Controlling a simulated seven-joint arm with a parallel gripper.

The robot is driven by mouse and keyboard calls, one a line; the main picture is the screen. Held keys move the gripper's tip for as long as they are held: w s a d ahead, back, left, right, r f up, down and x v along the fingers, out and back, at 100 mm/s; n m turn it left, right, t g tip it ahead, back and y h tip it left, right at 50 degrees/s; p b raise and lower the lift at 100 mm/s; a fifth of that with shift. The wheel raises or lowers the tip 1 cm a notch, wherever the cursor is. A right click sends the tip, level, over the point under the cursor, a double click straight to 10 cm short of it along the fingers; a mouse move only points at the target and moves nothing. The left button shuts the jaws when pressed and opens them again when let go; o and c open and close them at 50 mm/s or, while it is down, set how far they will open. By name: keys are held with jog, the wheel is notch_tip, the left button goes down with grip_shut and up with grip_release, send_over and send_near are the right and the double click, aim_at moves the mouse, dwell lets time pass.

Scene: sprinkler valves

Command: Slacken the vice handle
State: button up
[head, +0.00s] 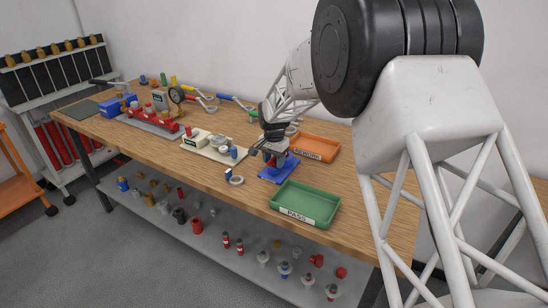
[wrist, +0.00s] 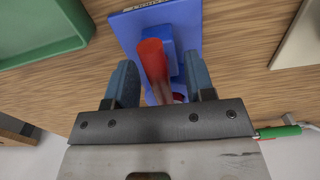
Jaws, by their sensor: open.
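The blue vice (head: 279,172) stands on the workbench between the green PASS tray and the arm's far side. It also shows in the wrist view as a blue base plate (wrist: 129,30) with a raised blue block. A red rod-like part (wrist: 152,60) stands up from it toward my camera; I cannot tell for certain that it is the vice handle. My gripper (wrist: 159,68) is open above the vice, one blue-grey finger on each side of the red part, with gaps showing. In the head view my gripper (head: 271,146) hides the vice's top.
The green PASS tray (head: 278,208) is close in front of the vice, and the orange REWORK tray (head: 335,150) is behind it to the right. A cream fixture board (head: 194,151) lies to the left. A small ring-shaped part (head: 237,181) lies at the bench's front edge.

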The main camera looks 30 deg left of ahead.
aim_at(274, 157)
jog(key=shift+r, duration=2.95)
jog(key=shift+d+r, duration=0.1)
jog(key=shift+d+r, duration=0.15)
jog(key=shift+d, duration=0.15)
jog(key=s+d+r, duration=0.1)
jog(key=d+r, duration=0.4)
jog(key=d, duration=0.4)
jog(key=d+r, duration=0.5)
jog(key=d, duration=0.5)
jog(key=s+d+r+t, duration=0.1)
jog(key=s+d+r, duration=0.35)
jog(key=d, duration=0.55)
jog(key=s+d+r, duration=0.3)
jog(key=s+d, duration=0.2)
jog(key=d, duration=0.5)
jog(key=s+d+f, duration=0.1)
jog(key=s+d, duration=1)
jog(key=s, duration=0.3)
jog(key=s+d+f+t, duration=0.1)
jog(key=s+d+f, duration=0.1)
jog(key=s+d, duration=0.9)
jog(key=s, duration=0.3)
jog(key=shift+s+d+f+t, duration=0.25)
jog(key=shift+d+f+t, duration=0.05)
